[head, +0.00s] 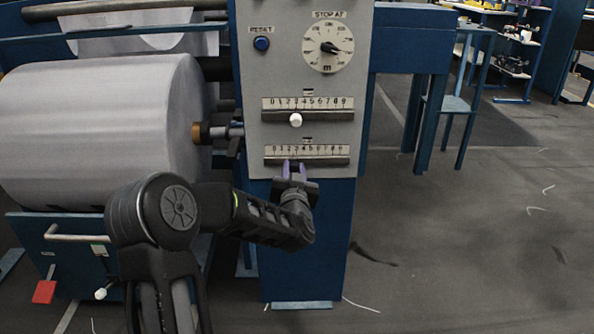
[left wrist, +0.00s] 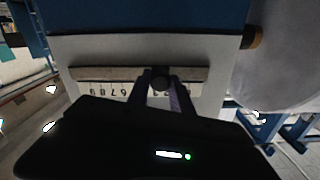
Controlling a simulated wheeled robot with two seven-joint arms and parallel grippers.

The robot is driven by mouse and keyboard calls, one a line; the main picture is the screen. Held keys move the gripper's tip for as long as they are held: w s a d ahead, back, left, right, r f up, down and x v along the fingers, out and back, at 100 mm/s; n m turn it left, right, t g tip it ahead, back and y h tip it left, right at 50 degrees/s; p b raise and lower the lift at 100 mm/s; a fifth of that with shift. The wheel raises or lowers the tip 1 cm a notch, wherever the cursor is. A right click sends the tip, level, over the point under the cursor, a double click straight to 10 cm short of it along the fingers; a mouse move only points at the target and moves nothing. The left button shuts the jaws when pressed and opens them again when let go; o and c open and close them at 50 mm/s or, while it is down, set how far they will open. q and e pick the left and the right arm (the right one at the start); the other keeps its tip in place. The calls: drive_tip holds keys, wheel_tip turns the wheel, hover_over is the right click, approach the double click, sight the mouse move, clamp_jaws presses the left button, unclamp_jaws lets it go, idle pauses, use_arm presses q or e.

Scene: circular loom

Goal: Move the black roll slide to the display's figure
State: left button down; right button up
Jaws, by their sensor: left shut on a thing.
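The black roll slide's knob (left wrist: 160,78) shows in the left wrist view as a dark round knob on a scale (left wrist: 105,74). My left gripper (left wrist: 160,86) is shut on it, one finger on each side. In the head view the gripper (head: 294,170) reaches up to the lower scale (head: 325,153) and hides the knob. The fingers are around the scale's 3, left of its middle. A small dark display (head: 307,143) sits above this scale; its figure is too small to read. My right gripper is not in view.
The upper scale (head: 330,104) has a white knob (head: 295,119) near its 3. Above are a blue reset button (head: 261,43) and a round dial (head: 328,45). A large pale roll (head: 100,125) stands left of the panel. The floor at the right is mostly clear.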

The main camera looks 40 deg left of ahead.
use_arm(q)
drive_tip(key=s+a, duration=0.2)
drive_tip(key=shift+a, duration=0.3)
drive_tip(key=c, duration=1.1)
unclamp_jaws()
drive_tip(key=shift+c, duration=0.2)
drive_tip(key=shift+s+d, duration=0.4)
drive_tip(key=p+v, duration=0.1)
drive_tip(key=v, duration=0.5)
drive_tip(key=shift+s+d, duration=0.2)
drive_tip(key=shift+s, duration=0.1)
